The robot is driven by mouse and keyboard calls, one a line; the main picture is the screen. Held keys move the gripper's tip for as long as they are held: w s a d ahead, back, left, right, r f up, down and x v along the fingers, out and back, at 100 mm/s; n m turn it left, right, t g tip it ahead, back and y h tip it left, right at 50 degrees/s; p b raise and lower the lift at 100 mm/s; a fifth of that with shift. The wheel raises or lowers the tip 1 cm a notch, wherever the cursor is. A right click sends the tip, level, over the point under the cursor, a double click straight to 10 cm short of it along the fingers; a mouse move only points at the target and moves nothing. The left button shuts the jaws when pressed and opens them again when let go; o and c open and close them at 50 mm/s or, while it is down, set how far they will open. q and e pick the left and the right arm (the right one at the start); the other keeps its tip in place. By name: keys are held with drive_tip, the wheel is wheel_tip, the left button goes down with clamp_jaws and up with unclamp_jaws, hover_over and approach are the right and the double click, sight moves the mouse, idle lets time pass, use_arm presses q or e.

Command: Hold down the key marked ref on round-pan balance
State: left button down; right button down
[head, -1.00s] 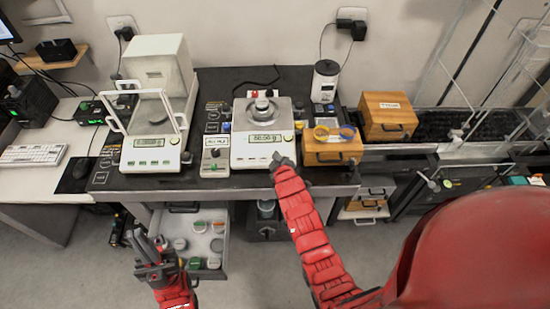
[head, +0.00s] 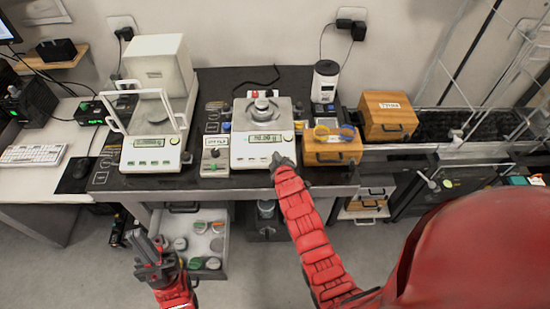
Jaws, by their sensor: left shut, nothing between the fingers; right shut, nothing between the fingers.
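The round-pan balance (head: 262,149) stands on the dark table, with a metal weight (head: 262,103) on its pan and a lit display (head: 263,139). My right gripper (head: 279,161) is shut and empty. Its tip is at the front right edge of the balance's panel, over the key area. It hides what lies under it, so I cannot read the ref key or tell if it is pressed. My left gripper (head: 148,246) is shut and empty, low in front of the table near the open drawer.
A second balance with a draft shield (head: 150,157) stands to the left. A small control box (head: 215,161) sits between the balances. A wooden box (head: 332,152) stands close right of my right gripper. An open drawer (head: 222,262) with several jars is below.

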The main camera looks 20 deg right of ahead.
drive_tip(key=shift+f, duration=0.1)
idle(0.3)
drive_tip(key=shift+w+f+b, duration=0.1)
drive_tip(key=shift+f+b, duration=0.2)
drive_tip(key=shift+b, duration=0.15)
drive_tip(key=shift+w+f+b, duration=0.1)
drive_tip(key=shift+f+b, duration=0.25)
idle(0.5)
idle(2.7)
drive_tip(key=shift+s+r+p, duration=0.2)
drive_tip(key=shift+r+p, duration=0.1)
drive_tip(key=shift+r, duration=0.5)
drive_tip(key=r, duration=0.1)
drive_tip(key=s+r+p, duration=0.1)
drive_tip(key=r, duration=0.1)
drive_tip(key=r+p, duration=0.1)
drive_tip(key=shift+s+a+r, duration=0.2)
drive_tip(key=shift+s+r, duration=0.05)
drive_tip(key=shift+r, duration=0.1)
idle(0.3)
